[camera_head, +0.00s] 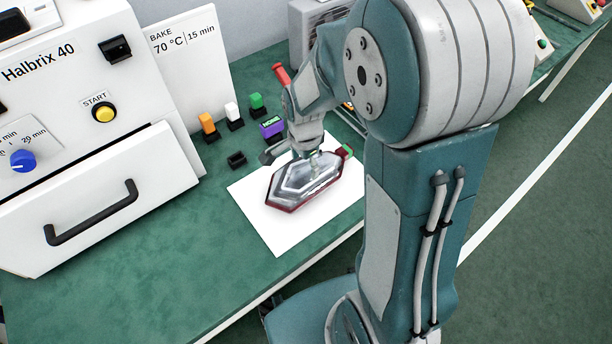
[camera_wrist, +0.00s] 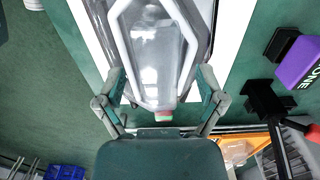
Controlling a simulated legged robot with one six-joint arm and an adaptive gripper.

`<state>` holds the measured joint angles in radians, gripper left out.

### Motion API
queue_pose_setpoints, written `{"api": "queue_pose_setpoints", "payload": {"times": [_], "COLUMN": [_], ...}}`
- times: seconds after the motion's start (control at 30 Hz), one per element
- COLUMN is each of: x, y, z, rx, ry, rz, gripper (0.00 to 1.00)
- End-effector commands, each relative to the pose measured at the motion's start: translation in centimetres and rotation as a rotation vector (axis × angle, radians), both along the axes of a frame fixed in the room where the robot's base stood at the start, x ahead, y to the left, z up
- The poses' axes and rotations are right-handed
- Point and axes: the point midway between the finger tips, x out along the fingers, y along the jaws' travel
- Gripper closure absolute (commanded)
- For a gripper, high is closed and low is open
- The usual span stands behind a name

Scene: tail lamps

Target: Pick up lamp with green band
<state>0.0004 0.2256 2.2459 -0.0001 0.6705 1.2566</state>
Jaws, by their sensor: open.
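The lamp (camera_head: 305,184) lies on a white sheet (camera_head: 270,232) on the green bench. It has a clear, pointed lens, a dark red rim and a green band (camera_head: 346,151) at its far right end. In the wrist view the lamp (camera_wrist: 155,45) fills the upper middle, with the green and red band (camera_wrist: 164,118) at its lower end. My gripper (camera_head: 292,153) is over the band end of the lamp. In the wrist view my gripper (camera_wrist: 161,88) is open, one finger on each side of the lamp's narrow end. Contact cannot be told.
A white oven (camera_head: 80,110) with a black-handled drawer stands left. Behind the sheet are orange (camera_head: 207,122), white and green blocks on black holders, a purple NONE block (camera_head: 271,128) and an empty black holder (camera_head: 237,160). An orange-edged container (camera_wrist: 240,150) shows lower right in the wrist view.

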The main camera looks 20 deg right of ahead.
Motion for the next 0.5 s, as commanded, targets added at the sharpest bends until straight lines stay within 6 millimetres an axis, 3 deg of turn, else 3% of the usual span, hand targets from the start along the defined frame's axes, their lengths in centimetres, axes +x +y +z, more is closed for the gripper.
{"api": "queue_pose_setpoints", "payload": {"times": [0.5], "x": [0.01], "y": [0.0], "z": [-0.48], "rx": [0.0], "ry": [-0.001], "rz": [0.0], "gripper": [0.11]}}
